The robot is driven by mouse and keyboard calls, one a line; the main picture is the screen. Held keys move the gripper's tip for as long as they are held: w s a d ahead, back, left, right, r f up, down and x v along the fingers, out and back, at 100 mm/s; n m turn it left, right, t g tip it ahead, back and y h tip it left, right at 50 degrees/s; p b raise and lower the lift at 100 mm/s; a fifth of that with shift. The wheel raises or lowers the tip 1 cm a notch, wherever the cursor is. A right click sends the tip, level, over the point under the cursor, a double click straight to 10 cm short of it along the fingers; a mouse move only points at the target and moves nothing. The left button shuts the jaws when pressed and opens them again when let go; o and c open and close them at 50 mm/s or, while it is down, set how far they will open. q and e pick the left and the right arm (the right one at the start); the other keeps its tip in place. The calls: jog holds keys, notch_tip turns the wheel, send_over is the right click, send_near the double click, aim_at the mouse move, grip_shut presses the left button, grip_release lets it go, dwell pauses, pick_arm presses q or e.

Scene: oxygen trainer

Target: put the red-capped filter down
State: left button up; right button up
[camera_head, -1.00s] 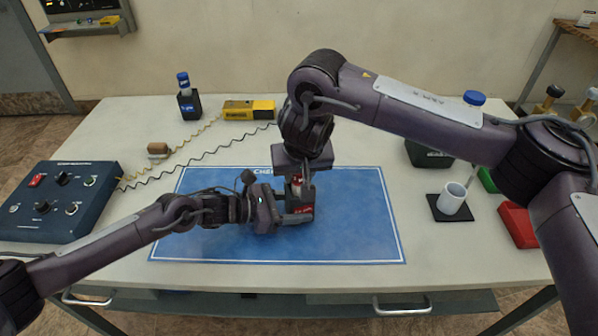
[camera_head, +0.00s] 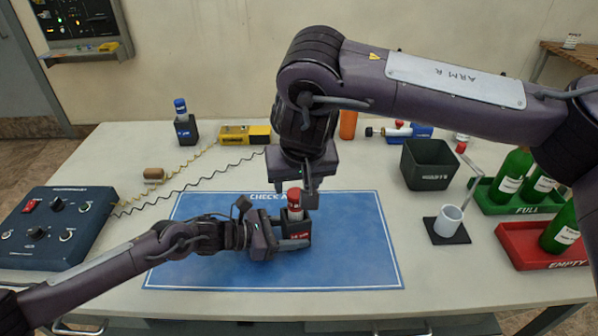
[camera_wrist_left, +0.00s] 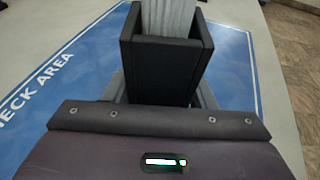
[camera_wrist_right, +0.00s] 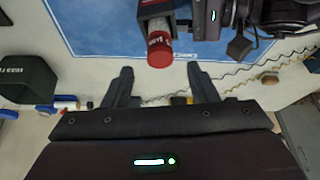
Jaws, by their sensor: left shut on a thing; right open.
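The red-capped filter (camera_head: 294,199) stands upright in a small dark open-topped holder (camera_head: 299,226) with a red label, on the blue check mat (camera_head: 350,262). In the left wrist view its pale ribbed body (camera_wrist_left: 172,18) rises out of the dark holder (camera_wrist_left: 163,65). My left gripper (camera_head: 290,243) is shut on the holder, its fingers along the sides. In the right wrist view the red cap (camera_wrist_right: 160,54) lies beyond the open fingers (camera_wrist_right: 161,80), not gripped.
A blue-capped filter (camera_head: 181,108) stands in another holder at the back left. A control box (camera_head: 50,225) sits at left, with cables to a yellow device (camera_head: 245,134). A dark bin (camera_head: 428,165), white cup (camera_head: 448,220) and bottle trays (camera_head: 530,250) are at right.

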jog(key=v, duration=0.3)
jog(key=shift+s+r, duration=0.15)
jog(key=shift+r, duration=0.2)
pick_arm(q)
jog(key=o, duration=0.8)
jog(key=shift+o, duration=0.2)
